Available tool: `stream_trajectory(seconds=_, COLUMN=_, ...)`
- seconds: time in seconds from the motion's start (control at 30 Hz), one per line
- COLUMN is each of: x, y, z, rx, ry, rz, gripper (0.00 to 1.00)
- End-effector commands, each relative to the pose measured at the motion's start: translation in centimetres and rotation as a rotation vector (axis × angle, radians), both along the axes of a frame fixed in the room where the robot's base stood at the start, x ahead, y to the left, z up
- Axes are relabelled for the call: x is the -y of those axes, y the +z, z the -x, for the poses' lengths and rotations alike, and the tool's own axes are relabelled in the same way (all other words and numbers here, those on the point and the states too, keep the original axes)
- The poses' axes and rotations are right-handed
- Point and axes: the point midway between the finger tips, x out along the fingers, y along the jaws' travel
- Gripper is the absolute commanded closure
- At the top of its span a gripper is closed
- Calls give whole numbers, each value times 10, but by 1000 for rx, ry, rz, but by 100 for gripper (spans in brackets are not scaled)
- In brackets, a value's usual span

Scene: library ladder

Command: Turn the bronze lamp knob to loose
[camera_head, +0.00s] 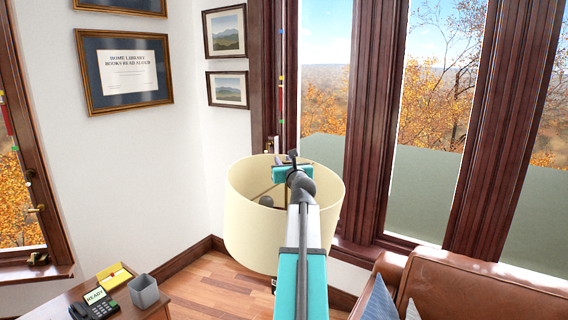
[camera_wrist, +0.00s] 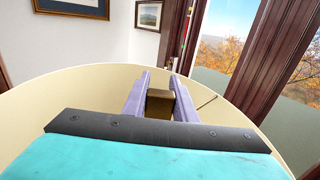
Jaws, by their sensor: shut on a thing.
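The lamp has a wide cream drum shade (camera_head: 250,230), open at the top, with a thin inner frame and a dark round bulb (camera_head: 266,201) inside. My gripper (camera_head: 291,158) reaches over the shade's top opening from the front right. In the wrist view the bronze knob (camera_wrist: 159,103) is a small brown block between the two purple fingers of my gripper (camera_wrist: 159,88). The fingers are shut on it. The shade's rim (camera_wrist: 60,82) curves around behind them. In the head view my arm and gripper hide the knob. I cannot tell the knob's setting.
A leather sofa (camera_head: 455,285) with blue cushions stands at the lower right. A desk (camera_head: 150,308) at the lower left holds a phone (camera_head: 95,303) and a grey cup (camera_head: 144,291). Tall windows with dark wooden frames (camera_head: 375,110) stand behind the lamp. Wooden floor (camera_head: 205,280) shows left of it.

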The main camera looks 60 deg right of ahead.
Motion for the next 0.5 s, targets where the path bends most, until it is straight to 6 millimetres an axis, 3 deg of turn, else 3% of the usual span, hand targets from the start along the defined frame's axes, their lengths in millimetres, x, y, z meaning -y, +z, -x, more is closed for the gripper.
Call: stream_trajectory(seconds=0.5, x=-2, y=-4, z=-2, rx=1, ry=122, rz=1, gripper=97)
